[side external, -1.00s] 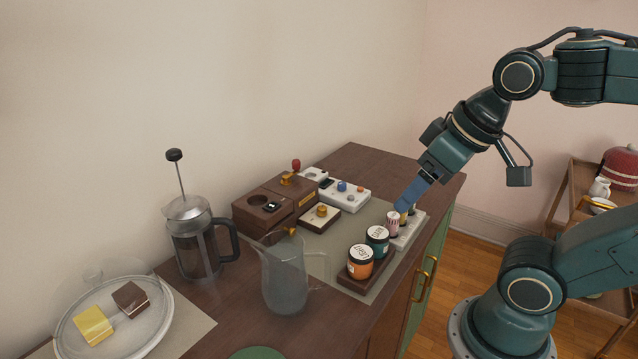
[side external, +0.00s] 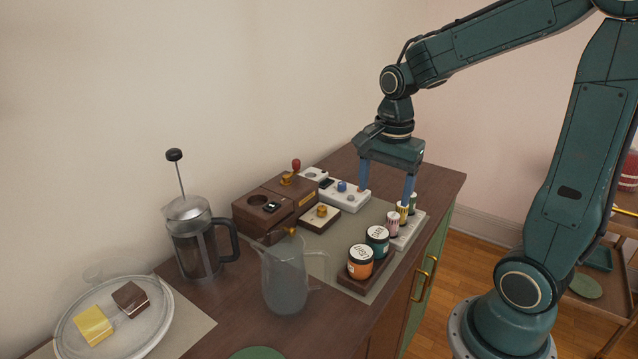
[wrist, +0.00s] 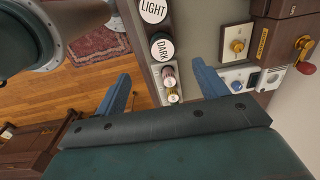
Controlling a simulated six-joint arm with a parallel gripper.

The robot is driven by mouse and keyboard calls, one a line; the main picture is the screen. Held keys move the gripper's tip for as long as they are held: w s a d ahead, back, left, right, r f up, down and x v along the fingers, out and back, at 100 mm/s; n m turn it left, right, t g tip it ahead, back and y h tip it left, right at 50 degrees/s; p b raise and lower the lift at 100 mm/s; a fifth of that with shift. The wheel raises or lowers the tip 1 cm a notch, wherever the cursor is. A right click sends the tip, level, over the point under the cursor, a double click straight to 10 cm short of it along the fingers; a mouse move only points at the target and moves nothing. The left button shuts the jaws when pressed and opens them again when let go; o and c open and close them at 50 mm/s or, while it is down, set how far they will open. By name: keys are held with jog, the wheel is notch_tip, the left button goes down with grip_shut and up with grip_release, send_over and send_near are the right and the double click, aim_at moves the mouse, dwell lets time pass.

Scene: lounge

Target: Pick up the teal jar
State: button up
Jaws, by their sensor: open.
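My gripper (side external: 387,193) is open and empty, with blue fingers pointing down. It hangs above the counter, farther back than the teal jar and near the small striped containers. In the wrist view my gripper (wrist: 168,82) has its fingers spread wide, with the teal jar beyond them.
Small striped containers (side external: 393,221) stand in a pale rack (side external: 408,238) just behind the teal jar. A glass pitcher (side external: 285,279), a French press (side external: 196,243) and a domed plate (side external: 130,338) stand nearer the camera. Boxes with knobs (side external: 320,217) line the wall side.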

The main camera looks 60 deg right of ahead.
aim_at(378, 232)
jog(key=shift+m, duration=0.9)
jog(key=shift+w+d+f, duration=0.1)
jog(key=shift+d+f, duration=0.1)
jog(key=shift+f, duration=1.4)
jog(key=shift+w+d+f, duration=0.1)
jog(key=shift+d+f, duration=0.05)
jog(key=shift+f, duration=1.5)
jog(key=shift+w+d+f, duration=0.1)
jog(key=shift+d+f, duration=0.1)
jog(key=shift+f, duration=1.5)
jog(key=shift+f, duration=0.1)
jog(key=shift+w+d+f, duration=0.1)
jog(key=shift+d+f, duration=0.05)
jog(key=shift+f, duration=2.35)
jog(key=c, duration=1.1)
jog(key=shift+c, duration=0.2)
jog(key=shift+r, duration=0.1)
